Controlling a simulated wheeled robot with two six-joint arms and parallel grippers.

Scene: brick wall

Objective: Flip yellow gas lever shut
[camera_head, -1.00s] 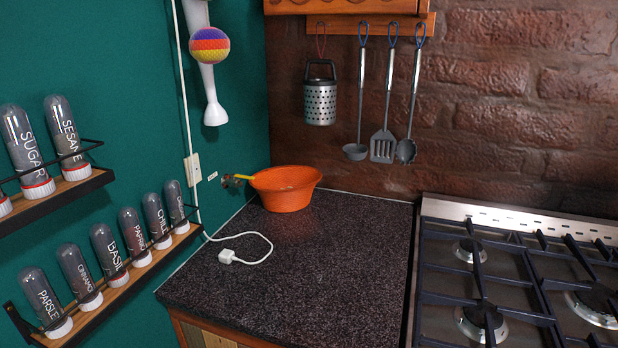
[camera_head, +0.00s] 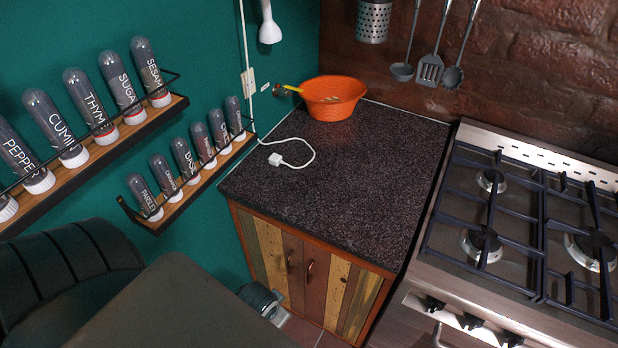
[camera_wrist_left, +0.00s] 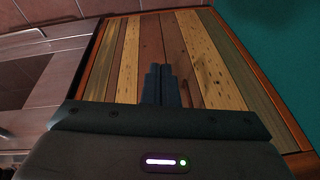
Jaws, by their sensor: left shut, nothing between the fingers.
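The yellow gas lever (camera_head: 293,89) shows in the head view on the teal wall at the back, just left of an orange bowl (camera_head: 333,98). The bowl stands beside it and may hide part of it. My left gripper (camera_wrist_left: 161,70) shows in the left wrist view, fingers together and empty, in front of the striped wooden cabinet doors (camera_wrist_left: 205,60). My right gripper is not in view.
The dark counter (camera_head: 340,190) is mostly clear, with a white cable plug (camera_head: 276,159) on it. The gas stove (camera_head: 520,230) stands right. Spice racks (camera_head: 100,150) line the left wall. A dark chair (camera_head: 70,270) and table (camera_head: 175,310) fill the lower left.

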